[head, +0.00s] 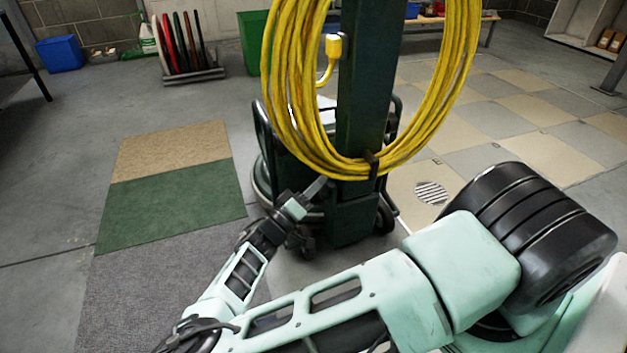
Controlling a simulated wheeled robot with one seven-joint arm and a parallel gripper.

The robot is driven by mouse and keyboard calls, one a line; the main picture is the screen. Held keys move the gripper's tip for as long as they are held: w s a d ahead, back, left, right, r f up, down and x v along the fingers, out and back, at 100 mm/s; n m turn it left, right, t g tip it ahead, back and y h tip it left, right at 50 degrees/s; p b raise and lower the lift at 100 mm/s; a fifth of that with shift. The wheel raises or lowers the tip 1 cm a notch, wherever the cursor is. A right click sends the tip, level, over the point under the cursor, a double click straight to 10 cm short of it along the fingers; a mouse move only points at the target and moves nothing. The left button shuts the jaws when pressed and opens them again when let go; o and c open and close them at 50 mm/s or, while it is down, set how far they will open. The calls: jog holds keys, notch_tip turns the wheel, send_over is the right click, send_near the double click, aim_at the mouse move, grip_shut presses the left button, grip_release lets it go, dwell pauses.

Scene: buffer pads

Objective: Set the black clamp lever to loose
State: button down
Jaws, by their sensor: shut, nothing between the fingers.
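A floor buffing machine stands in the middle of the head view, with a dark green upright column (365,90). A small black part (372,165) sticks out low on the column, just inside the bottom of the cable coil. It may be the black clamp lever or a cable hook; I cannot tell which, nor its setting. My gripper (318,187) is shut and empty, just left of the column's lower part and below the coil. I cannot tell whether its tip touches the machine. My arm hides part of the floor in front of the machine.
A coiled yellow cable (288,95) hangs around the column, its yellow plug (334,46) beside it. A green mat (172,200) and a tan mat (172,146) lie left. A rack of round pads (182,45) and a blue bin (60,53) stand behind. Floor at far left is clear.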

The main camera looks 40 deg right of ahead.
jog(key=shift+s+a+f+m+g+h+b, duration=0.15)
jog(key=shift+s+f+m+g+h+b, duration=0.1)
jog(key=shift+s+f+m+g+b, duration=0.5)
jog(key=shift+s+a+f+m+g+h+b, duration=0.25)
jog(key=shift+s+f+m, duration=0.3)
jog(key=shift+m, duration=0.5)
jog(key=shift+s+a+f+m+g+h+b, duration=0.1)
jog(key=shift+s+f+m+g+h+b, duration=0.2)
jog(key=shift+s+f+m+g+b, duration=0.4)
jog(key=shift+w+f, duration=0.15)
jog(key=shift+w, duration=0.05)
jog(key=r+p, duration=0.1)
jog(key=w+r+p, duration=0.1)
jog(key=r, duration=0.2)
jog(key=shift+w+a+p, duration=0.1)
jog(key=shift+w+p, duration=0.15)
jog(key=shift+p, duration=0.15)
jog(key=b+v, duration=0.7)
jog(key=v, duration=0.3)
jog(key=shift+w+f, duration=0.3)
jog(key=shift+w, duration=0.1)
